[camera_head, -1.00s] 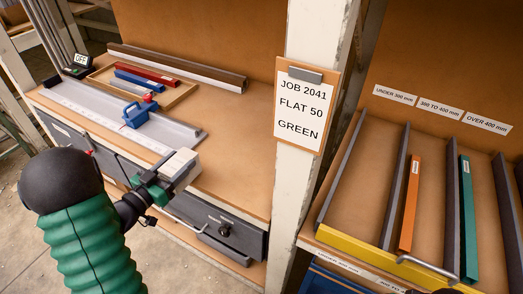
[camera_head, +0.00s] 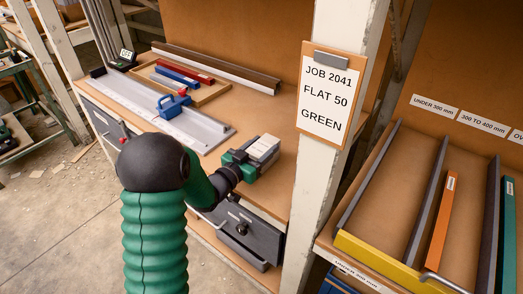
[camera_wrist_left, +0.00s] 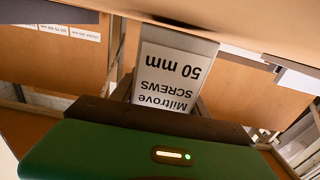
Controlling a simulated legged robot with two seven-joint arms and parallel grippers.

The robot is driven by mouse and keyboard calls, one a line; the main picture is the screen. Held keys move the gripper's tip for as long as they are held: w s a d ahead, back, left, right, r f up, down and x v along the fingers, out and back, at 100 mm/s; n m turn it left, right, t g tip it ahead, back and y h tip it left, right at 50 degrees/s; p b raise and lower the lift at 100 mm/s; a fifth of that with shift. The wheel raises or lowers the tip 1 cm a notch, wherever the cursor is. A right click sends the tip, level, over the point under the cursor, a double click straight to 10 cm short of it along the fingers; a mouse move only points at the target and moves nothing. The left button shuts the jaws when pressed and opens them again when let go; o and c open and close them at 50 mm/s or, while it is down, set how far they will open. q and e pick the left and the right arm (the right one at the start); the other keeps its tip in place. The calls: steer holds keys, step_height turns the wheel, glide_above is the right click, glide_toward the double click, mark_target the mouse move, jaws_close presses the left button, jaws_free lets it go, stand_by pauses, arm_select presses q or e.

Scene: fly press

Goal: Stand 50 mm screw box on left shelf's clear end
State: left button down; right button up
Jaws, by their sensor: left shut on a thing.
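My left gripper (camera_head: 250,160) is shut on a pale box (camera_head: 264,147), over the bare right end of the left wooden shelf (camera_head: 277,187). I cannot tell whether the box touches the shelf. In the left wrist view the box (camera_wrist_left: 172,75) is grey with a white label reading "Miltrove SCREWS 50 mm", upside down in the picture. The green gripper body (camera_wrist_left: 160,150) hides its lower part. My right gripper is not in view.
A grey stop rail (camera_head: 160,115) with a blue clamp (camera_head: 174,104) lies left of the box. A tray (camera_head: 200,90) with red and blue bars stands behind. A white post (camera_head: 345,30) with a job card (camera_head: 325,95) rises at right, before a rack with an orange bar (camera_head: 442,220).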

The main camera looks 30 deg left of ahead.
arm_select(q)
steer(key=shift+f, duration=0.2)
steer(key=c, duration=0.9)
jaws_free()
steer(key=shift+a+f, duration=0.1)
steer(key=shift+a, duration=0.15)
steer(key=o, duration=0.3)
steer(key=shift+a+f, duration=0.1)
steer(key=shift+a, duration=0.35)
steer(key=shift+s+d, duration=0.1)
steer(key=shift+d, duration=0.35)
steer(key=s, duration=0.8)
steer(key=s+a+p, duration=0.1)
steer(key=s, duration=0.2)
steer(key=shift+s+a, duration=0.1)
steer(key=shift+s, duration=0.3)
